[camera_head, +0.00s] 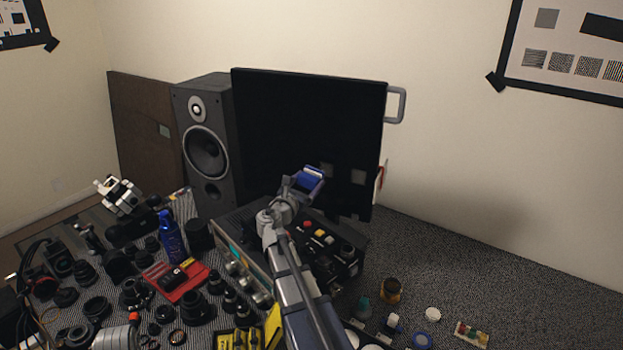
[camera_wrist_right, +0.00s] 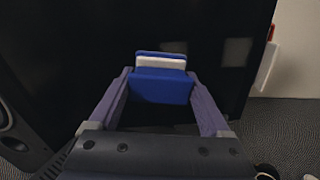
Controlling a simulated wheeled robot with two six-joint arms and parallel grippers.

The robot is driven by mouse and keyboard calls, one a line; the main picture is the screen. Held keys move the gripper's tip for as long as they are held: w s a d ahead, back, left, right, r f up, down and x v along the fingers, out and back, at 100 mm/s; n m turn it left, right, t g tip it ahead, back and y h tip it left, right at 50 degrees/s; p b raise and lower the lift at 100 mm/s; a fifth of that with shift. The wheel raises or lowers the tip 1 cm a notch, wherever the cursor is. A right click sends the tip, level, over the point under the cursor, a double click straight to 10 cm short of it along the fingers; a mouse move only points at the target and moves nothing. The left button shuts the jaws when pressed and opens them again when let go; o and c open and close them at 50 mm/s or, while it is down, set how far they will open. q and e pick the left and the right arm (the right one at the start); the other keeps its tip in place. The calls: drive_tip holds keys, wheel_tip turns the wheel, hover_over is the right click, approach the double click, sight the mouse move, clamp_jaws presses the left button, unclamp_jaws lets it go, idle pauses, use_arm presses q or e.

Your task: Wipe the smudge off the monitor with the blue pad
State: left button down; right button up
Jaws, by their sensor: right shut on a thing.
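The black monitor (camera_head: 300,115) stands upright at the back of the table and fills most of the right wrist view (camera_wrist_right: 60,50). Two pale grey square patches show low on its screen, a left one (camera_head: 327,168) and a right one (camera_head: 358,177). In the wrist view the right patch (camera_wrist_right: 237,52) is clear, and the other (camera_wrist_right: 176,46) is partly hidden behind the pad. My right gripper (camera_head: 300,184) is shut on the blue pad (camera_wrist_right: 160,88), which has a white layer. The pad (camera_head: 313,177) is in front of the lower screen; I cannot tell whether it touches. My left gripper is not in view.
A dark speaker (camera_head: 205,150) stands left of the monitor. A box with knobs and coloured buttons (camera_head: 318,240) lies below the screen. A blue bottle (camera_head: 169,238), a red tray (camera_head: 180,284) and many lenses crowd the left. The right of the surface is mostly clear.

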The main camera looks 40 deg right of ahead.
drive_tip(key=shift+v, duration=1.05)
drive_tip(key=shift+v, duration=1.5)
drive_tip(key=shift+r, duration=0.15)
